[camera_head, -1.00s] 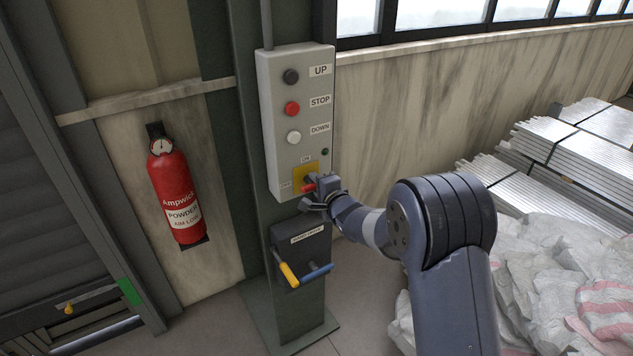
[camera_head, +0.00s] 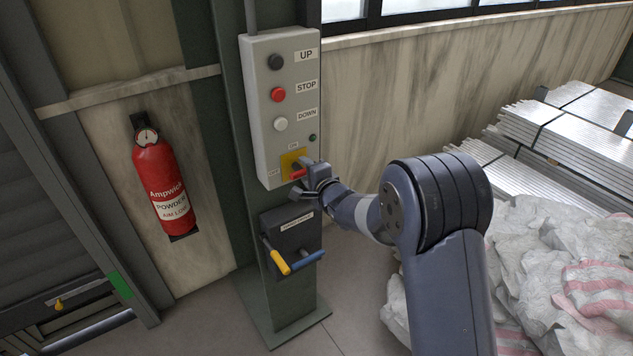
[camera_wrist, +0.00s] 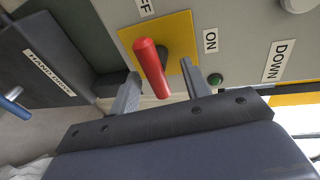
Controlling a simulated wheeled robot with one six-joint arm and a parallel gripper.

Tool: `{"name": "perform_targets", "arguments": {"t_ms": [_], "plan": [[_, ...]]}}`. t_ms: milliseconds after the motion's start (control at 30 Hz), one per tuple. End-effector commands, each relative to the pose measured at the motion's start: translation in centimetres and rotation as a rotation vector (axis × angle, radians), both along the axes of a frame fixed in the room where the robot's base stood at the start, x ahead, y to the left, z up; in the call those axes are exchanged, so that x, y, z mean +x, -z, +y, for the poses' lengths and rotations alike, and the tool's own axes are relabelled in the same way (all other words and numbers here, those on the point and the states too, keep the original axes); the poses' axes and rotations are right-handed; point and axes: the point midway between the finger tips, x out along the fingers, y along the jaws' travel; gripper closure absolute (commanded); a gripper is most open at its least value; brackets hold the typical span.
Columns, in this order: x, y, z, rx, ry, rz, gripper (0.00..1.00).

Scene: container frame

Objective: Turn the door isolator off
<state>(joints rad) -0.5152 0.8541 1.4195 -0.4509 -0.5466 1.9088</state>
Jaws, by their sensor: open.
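The door isolator is a red handle (camera_head: 298,174) on a yellow plate (camera_head: 290,160), low on the grey control box (camera_head: 256,105). In the wrist view the red handle (camera_wrist: 151,68) projects from the yellow plate (camera_wrist: 180,35) toward the camera. An ON label (camera_wrist: 210,41) is to its right and a partly cropped label ending in "F" (camera_wrist: 146,6) is above it. My gripper (camera_head: 314,182) is at the handle. In the wrist view my gripper (camera_wrist: 162,83) is open, one finger on each side of the handle, with visible gaps. The fingers partly hide the plate's lower edge.
The box has UP (camera_head: 276,62), STOP (camera_head: 278,94) and DOWN (camera_head: 281,124) buttons. A dark hand-drive box (camera_head: 292,226) with yellow and blue handles is below. A fire extinguisher (camera_head: 160,185) hangs at left. Metal sheets (camera_head: 565,130) and crumpled sacks (camera_head: 540,260) lie at right.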

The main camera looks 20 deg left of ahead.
Motion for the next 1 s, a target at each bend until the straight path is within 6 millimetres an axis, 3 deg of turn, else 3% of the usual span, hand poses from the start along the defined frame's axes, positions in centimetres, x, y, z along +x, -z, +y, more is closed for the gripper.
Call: {"name": "perform_targets", "arguments": {"t_ms": [500,1000], "plan": [[-5.8,-1.6,-5.5,0.001,0.002,0.0,0.55],[-6.8,-1.8,-6.3,0.001,0.0,-0.001,0.55]]}}
